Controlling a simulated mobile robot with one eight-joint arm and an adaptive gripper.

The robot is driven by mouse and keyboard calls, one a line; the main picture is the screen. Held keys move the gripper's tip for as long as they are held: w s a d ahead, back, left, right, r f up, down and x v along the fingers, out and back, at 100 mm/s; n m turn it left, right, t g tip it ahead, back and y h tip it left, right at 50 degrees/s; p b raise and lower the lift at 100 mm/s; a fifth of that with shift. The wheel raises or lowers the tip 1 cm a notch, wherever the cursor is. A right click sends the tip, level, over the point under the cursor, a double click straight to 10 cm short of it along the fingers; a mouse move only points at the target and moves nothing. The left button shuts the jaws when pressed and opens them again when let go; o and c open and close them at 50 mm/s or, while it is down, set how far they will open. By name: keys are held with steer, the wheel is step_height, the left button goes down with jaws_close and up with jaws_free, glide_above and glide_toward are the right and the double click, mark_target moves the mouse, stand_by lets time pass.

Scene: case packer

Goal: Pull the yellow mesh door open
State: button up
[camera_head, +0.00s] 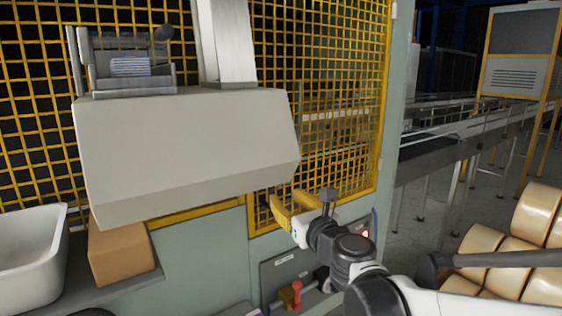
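The yellow mesh door (345,75) fills the middle of the view, to the right of a grey vertical post and partly behind a grey box-like panel. It looks closed in its frame. My gripper (285,198) reaches in from the lower right, in front of the door's lower part. Its two yellow fingers stand apart, and I see nothing held between them. I cannot tell whether the fingertips touch the mesh. No door handle is clearly visible; the grey panel and my gripper hide part of the door's lower left.
The large grey panel (185,150) hangs close to the left of my gripper. A cardboard box (120,252) and white bin (30,258) stand lower left. A red-handled valve (296,294) is below.

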steer(key=shift+m, duration=0.4)
steer(key=b+x, duration=0.2)
steer(key=x, duration=0.9)
steer(key=shift+r, duration=0.15)
steer(key=shift+s, duration=0.1)
steer(key=shift+c, duration=0.4)
jaws_close()
